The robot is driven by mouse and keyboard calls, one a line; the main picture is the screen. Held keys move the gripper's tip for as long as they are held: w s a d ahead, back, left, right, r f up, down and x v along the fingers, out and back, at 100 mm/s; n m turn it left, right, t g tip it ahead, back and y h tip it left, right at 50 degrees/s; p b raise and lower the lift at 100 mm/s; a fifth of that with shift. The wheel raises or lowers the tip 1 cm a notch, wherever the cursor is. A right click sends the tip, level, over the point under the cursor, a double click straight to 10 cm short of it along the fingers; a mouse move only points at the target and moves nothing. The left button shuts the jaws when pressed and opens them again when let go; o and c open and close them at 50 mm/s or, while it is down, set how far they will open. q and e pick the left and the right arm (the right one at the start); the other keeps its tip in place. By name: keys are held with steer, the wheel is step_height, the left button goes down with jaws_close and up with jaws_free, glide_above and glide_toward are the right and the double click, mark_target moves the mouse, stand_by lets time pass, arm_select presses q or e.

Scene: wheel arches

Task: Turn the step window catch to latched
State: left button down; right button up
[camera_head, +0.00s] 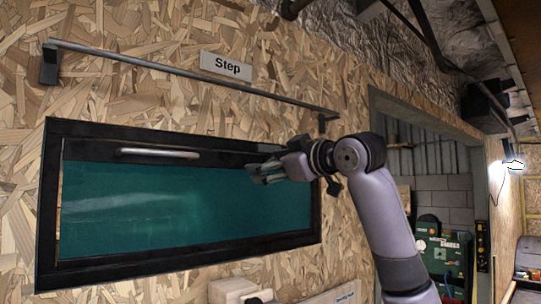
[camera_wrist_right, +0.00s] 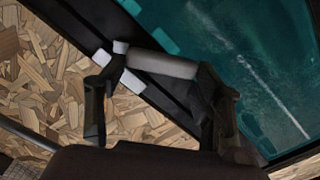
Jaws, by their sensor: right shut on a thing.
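The step window (camera_head: 185,205) is a teal pane in a black frame on the chipboard wall, below a "Step" label (camera_head: 226,66). A pale bar handle (camera_head: 160,153) runs along its top frame. My right gripper (camera_head: 262,172) is at the upper right of the window, and its fingers hide the catch in the head view. In the right wrist view, a pale grey, rounded catch lever (camera_wrist_right: 160,66) lies across the dark frame between the fingertips of my right gripper (camera_wrist_right: 160,95), which is shut on it. The lever's exact angle is hard to tell. My left gripper is not in view.
A grey rail (camera_head: 190,76) on brackets runs above the window. To the right is a doorway frame (camera_head: 425,112) with a green case (camera_head: 444,255) beyond it. A pale object (camera_head: 232,290) is partly cut off below the window.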

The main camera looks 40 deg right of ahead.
steer(key=shift+d+f+n+p, duration=0.3)
steer(key=shift+n+p, duration=0.6)
steer(key=shift+n, duration=1)
steer(key=shift+d+f+n+p, duration=0.3)
steer(key=shift+n+p, duration=0.6)
steer(key=shift+n, duration=1)
steer(key=shift+d+f+n+p, duration=0.3)
steer(key=shift+n+p, duration=0.6)
steer(key=shift+n, duration=1)
steer(key=shift+w+f, duration=0.1)
steer(key=o, duration=1.1)
steer(key=shift+o, duration=0.2)
